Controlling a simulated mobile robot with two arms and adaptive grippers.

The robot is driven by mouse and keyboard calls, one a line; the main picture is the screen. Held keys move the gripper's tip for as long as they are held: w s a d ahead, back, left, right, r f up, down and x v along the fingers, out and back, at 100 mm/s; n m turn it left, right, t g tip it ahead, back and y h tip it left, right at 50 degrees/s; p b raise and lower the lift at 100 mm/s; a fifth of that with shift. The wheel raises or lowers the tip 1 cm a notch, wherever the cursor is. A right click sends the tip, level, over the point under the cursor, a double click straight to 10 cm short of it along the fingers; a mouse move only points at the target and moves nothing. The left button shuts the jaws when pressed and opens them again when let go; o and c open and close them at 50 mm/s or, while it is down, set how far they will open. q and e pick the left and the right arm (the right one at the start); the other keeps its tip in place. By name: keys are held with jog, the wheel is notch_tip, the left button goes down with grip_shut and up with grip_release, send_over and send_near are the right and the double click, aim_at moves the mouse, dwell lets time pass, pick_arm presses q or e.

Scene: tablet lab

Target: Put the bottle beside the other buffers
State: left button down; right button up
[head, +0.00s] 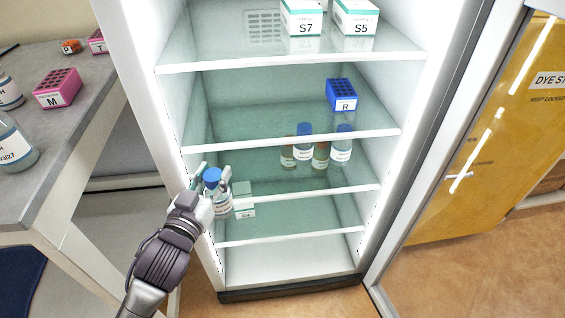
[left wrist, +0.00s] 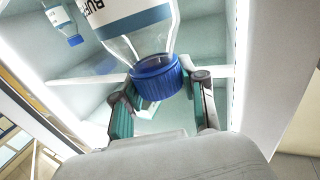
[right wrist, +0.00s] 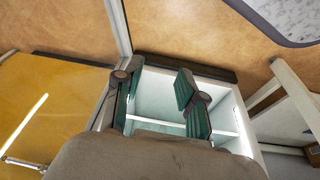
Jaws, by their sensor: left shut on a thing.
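My left gripper (head: 215,184) is shut on a clear bottle with a blue cap (head: 213,176) and a white label, held upright at the left side of the open fridge. In the left wrist view, the bottle's blue cap (left wrist: 157,78) sits between the fingers (left wrist: 162,104), and its label begins with "BUF". Several similar small bottles (head: 342,151) stand grouped on a middle fridge shelf (head: 262,178), some blue-capped, some brownish. My right gripper (right wrist: 158,100) is open and empty in the right wrist view; it is not in the head view.
A blue rack marked R (head: 342,95) stands on the shelf above the bottles. White boxes S7 (head: 302,18) and S5 (head: 355,16) are on the top shelf. A small pale box (head: 245,208) sits lower, behind the held bottle. The bench (head: 60,130) is at left.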

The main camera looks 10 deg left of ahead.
aim_at(209, 193)
pick_arm(q)
jog(key=f, duration=0.1)
jog(key=f+b, duration=0.1)
jog(key=f, duration=0.1)
jog(key=shift+w+a+f+b, duration=0.15)
jog(key=shift+w+a+b, duration=0.1)
jog(key=shift+b, duration=0.15)
jog(key=shift+w+f, duration=0.1)
jog(key=w+d+b, duration=0.2)
jog(key=w+b, duration=0.1)
jog(key=w, duration=1.4)
jog(key=shift+w+f, duration=0.25)
jog(key=shift+w, duration=0.1)
pick_arm(e)
jog(key=w+a+r+t+y, duration=0.1)
jog(key=w+a+r+t, duration=0.2)
jog(key=w+r+t, duration=0.3)
jog(key=w+t, duration=0.1)
jog(key=w, duration=0.2)
jog(key=shift+w+a+r+y, duration=0.2)
jog(key=shift+w+y, duration=0.15)
jog(key=shift+y, duration=0.05)
pick_arm(q)
jog(key=shift+f, duration=0.1)
pick_arm(e)
jog(key=shift+w, duration=0.1)
